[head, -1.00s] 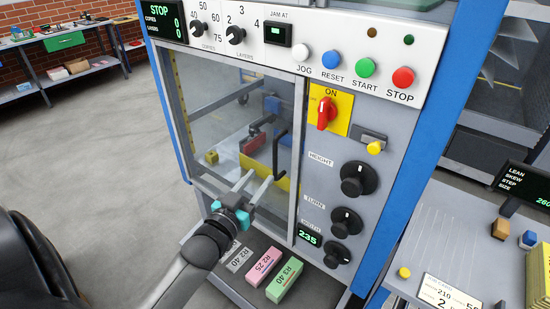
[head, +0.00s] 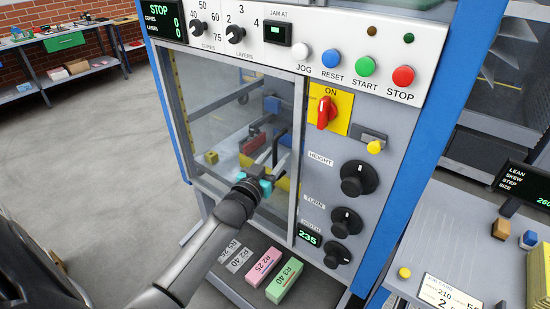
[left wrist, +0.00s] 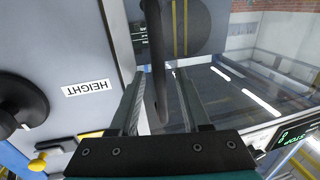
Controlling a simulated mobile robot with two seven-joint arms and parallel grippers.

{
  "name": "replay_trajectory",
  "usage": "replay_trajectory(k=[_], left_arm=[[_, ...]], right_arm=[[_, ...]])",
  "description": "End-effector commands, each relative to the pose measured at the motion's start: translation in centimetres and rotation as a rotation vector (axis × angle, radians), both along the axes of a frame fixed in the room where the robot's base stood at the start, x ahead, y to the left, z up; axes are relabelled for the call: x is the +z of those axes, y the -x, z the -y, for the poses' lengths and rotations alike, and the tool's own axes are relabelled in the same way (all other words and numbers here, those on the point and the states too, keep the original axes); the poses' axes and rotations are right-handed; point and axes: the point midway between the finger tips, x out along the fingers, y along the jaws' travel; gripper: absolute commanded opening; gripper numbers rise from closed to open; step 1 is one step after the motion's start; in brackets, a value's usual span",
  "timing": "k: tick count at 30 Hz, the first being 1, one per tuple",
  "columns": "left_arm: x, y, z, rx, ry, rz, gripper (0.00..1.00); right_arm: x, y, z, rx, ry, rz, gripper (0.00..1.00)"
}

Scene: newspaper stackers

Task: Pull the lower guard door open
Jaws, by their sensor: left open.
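The lower guard door (head: 212,105) is a clear panel in a grey frame on the front of the blue and grey machine. It looks closed. Its dark upright handle (head: 279,146) is near the door's right edge. My left gripper (head: 272,160) is at the handle, with its fingers pointing at the door. In the left wrist view the dark handle bar (left wrist: 157,65) runs between the two open fingers, and a gap shows beside it. My right gripper is not in view.
Right of the door is a control panel with a red switch (head: 326,113) and black knobs (head: 358,180). Below lie a pink block (head: 262,267) and a green block (head: 285,280) on a shelf. Open floor (head: 130,150) lies to the left. A side table (head: 455,235) stands at right.

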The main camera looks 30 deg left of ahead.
Motion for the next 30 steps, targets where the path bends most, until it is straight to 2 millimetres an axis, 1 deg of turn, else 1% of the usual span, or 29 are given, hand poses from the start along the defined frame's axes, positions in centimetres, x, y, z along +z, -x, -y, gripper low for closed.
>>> replay_trajectory(k=[3,15,30], left_arm=[[0.01,0.01,-0.01,0.0,0.0,0.0,0.46],[0.0,0.03,-0.01,0.0,0.0,0.0,0.01],[-0.01,0.03,0.0,0.0,0.0,0.0,0.0]], right_arm=[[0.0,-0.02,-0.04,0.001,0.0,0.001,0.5],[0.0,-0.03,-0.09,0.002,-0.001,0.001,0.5],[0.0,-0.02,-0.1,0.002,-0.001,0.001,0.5]])
